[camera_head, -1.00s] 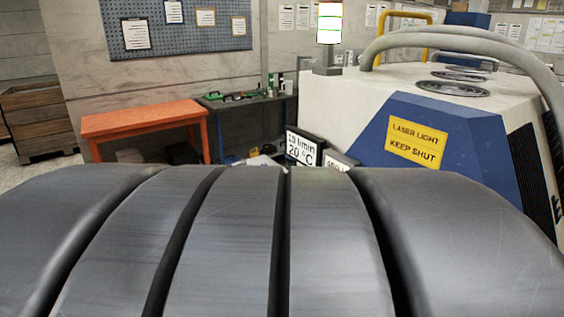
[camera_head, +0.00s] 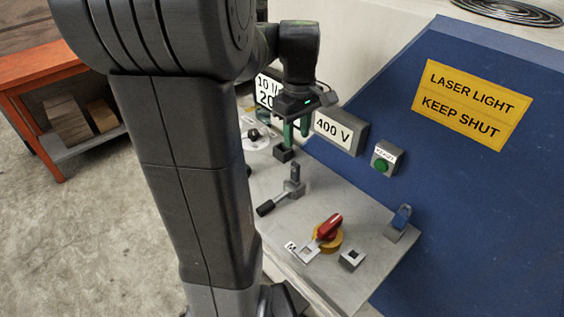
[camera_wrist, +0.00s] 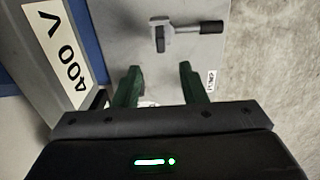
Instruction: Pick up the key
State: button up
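My gripper (camera_head: 297,130) hangs fingers-down over the far part of the grey panel (camera_head: 345,215), left of the 400 V sign. In the wrist view my gripper (camera_wrist: 160,85) has its two green fingers apart, with only panel and part of a white label showing between them. A small blue-topped piece (camera_head: 402,217) stands in a grey holder at the panel's right edge. It may be the key, but it is too small to tell. It is well to the right of my gripper and does not show in the wrist view.
A red rotary switch (camera_head: 329,227) on a yellow base and a small grey square socket (camera_head: 351,259) sit near the panel's front. A black-handled lever (camera_head: 281,197) stands between them and my gripper. A green button box (camera_head: 385,158) is on the blue housing. An orange table (camera_head: 35,75) stands left.

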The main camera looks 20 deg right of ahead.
aim_at(295, 172)
jog(key=f, duration=0.9)
jog(key=shift+s+p, duration=0.2)
jog(key=shift+p, duration=0.1)
jog(key=shift+w+f+p, duration=0.1)
jog(key=shift+f+p, duration=0.2)
jog(key=shift+f, duration=1.85)
grip_shut()
